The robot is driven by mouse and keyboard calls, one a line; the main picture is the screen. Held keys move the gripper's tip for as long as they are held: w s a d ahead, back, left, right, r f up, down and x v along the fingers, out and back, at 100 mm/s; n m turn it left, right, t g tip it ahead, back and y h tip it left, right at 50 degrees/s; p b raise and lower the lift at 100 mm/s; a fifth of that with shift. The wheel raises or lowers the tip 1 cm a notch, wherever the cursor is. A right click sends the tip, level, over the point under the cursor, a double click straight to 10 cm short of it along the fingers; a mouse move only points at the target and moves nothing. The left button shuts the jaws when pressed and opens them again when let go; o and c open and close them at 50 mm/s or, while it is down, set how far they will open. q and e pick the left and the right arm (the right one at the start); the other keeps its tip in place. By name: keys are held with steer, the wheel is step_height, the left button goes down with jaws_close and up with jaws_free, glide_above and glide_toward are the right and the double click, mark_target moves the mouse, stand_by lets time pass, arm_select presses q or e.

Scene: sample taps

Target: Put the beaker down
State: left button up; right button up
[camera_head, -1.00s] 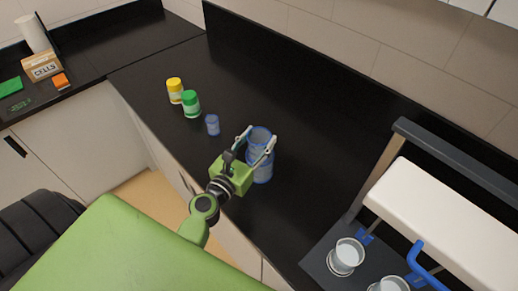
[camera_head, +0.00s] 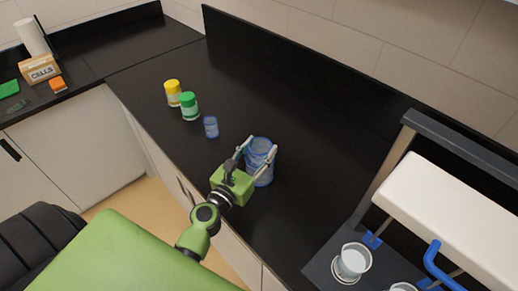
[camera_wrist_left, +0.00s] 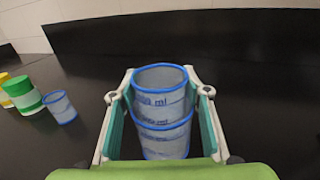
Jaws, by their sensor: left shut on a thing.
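My left gripper (camera_head: 262,149) is shut around a clear beaker with a blue rim (camera_head: 260,144), one finger on each side. The beaker is upright. In the left wrist view the held beaker (camera_wrist_left: 160,86) shows a second blue rim and a second set of ml marks below it. It looks set partly into another blue-rimmed beaker (camera_wrist_left: 165,145), which stands on the black counter (camera_head: 310,150). How far they touch is hard to tell. My right gripper is not in view.
A small blue-rimmed beaker (camera_head: 211,127), a green-capped jar (camera_head: 189,106) and a yellow-capped jar (camera_head: 173,93) stand to the left. A white tap rig (camera_head: 455,205) with a clear cup (camera_head: 351,262) stands at the right. The counter behind the beakers is clear.

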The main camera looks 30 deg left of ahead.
arm_select(q)
steer(key=o, duration=0.9)
steer(key=shift+f, duration=0.1)
steer(key=shift+o, duration=0.2)
steer(key=shift+r, duration=0.2)
steer(key=shift+r+p, duration=0.4)
steer(key=shift+p, duration=0.2)
steer(key=s+b, duration=0.5)
steer(key=s, duration=0.7)
steer(key=shift+a+b, duration=0.15)
steer(key=shift+b, duration=0.15)
steer(key=shift+s+f, duration=0.1)
